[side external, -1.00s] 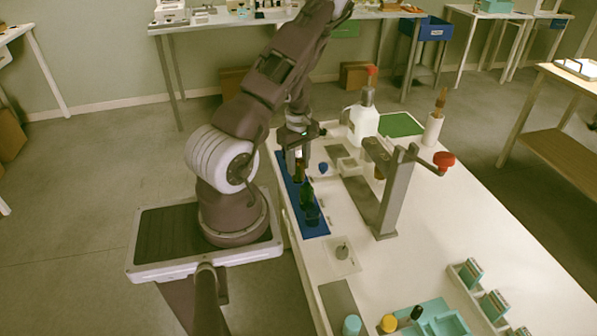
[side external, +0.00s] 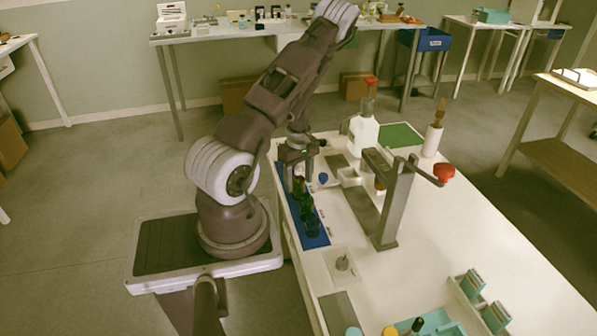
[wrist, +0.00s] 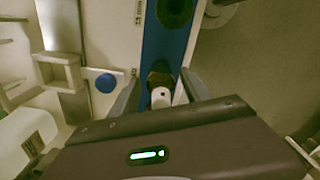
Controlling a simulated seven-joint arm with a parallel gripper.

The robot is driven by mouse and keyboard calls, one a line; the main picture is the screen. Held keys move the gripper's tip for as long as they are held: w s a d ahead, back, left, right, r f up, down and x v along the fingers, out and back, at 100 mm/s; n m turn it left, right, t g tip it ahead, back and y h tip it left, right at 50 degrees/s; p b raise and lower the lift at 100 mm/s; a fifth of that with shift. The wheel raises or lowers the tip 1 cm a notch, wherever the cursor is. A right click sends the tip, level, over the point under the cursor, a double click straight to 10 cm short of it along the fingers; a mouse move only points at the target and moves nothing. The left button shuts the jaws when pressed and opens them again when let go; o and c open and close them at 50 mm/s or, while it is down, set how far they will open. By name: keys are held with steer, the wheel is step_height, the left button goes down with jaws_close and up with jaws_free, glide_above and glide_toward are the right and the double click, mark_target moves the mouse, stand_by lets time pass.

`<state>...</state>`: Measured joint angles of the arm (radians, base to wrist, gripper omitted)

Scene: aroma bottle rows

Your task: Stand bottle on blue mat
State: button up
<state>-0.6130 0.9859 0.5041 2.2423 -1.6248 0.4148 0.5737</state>
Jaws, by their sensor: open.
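The blue mat (side external: 317,241) is a long strip along the table's left edge. Several dark bottles stand in a row on it, including a green one (side external: 306,205) and one at the near end (side external: 312,224). My gripper (side external: 299,172) points down over the far part of the mat. In the wrist view, my gripper (wrist: 158,84) is open, with its fingers on either side of an amber bottle with a white top (wrist: 160,97). That bottle looks upright over the mat; its base is hidden. A dark round bottle top (wrist: 175,12) shows farther along the mat.
A blue round cap (side external: 323,178) lies just right of the mat. A grey post with a red knob (side external: 444,173), a white jug (side external: 363,135) and a green pad (side external: 399,136) stand or lie to the right. A small square plate (side external: 343,264) lies near the mat's front end.

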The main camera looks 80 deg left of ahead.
step_height(320, 180, up, 11)
steer(key=shift+r, duration=0.15)
steer(key=w+d+r+m+t+h, duration=0.15)
steer(key=w+d+r+m, duration=0.25)
steer(key=d+r, duration=0.4)
steer(key=w+d+r+m+t+h, duration=0.15)
steer(key=w+d+r+m, duration=0.4)
steer(key=d, duration=0.55)
steer(key=s+d+r+m+t+y, duration=0.1)
steer(key=s+d+r+m, duration=0.3)
steer(key=s+d+m, duration=0.2)
steer(key=s+d+r+m+t+y, duration=0.1)
steer(key=s+d+r+m+y, duration=0.1)
steer(key=s+d+r+m, duration=0.2)
steer(key=s+d+m, duration=0.3)
steer(key=s+d, duration=0.1)
steer(key=d, duration=0.1)
steer(key=shift+s+r+t, duration=0.15)
steer(key=shift+r+t, duration=0.05)
steer(key=shift+t, duration=0.1)
